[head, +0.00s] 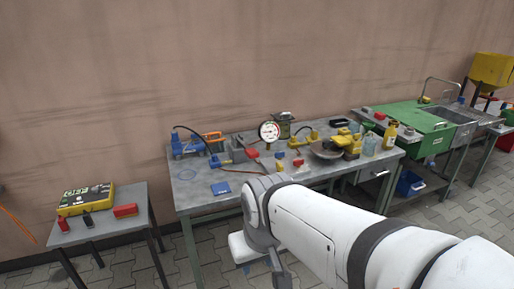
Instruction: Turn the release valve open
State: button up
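No part can be picked out for certain as the release valve; the items are small at this distance. A grey workbench (212,204) stands at centre, holding a round white gauge (269,131), a blue tool with an orange part (190,143) at its left end, and a yellow tool with a blue end and a dark hose (303,138) to the right of the gauge. Small red-topped pieces (298,164) lie near the middle. My white arm reaches in from the lower right, in front of the bench. My gripper's fingers do not show.
A small table (100,222) with a yellow-black case (86,199) stands left. A green-topped bench with a sink (420,125) stands right, a blue bin (409,184) below it. Paved floor (190,240) is clear between the left table and workbench.

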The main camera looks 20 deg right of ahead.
aim_at(297, 163)
jog(key=k, duration=1.05)
jog(key=z, duration=0.8)
jog(key=i, duration=2.1)
jog(key=u, duration=0.75)
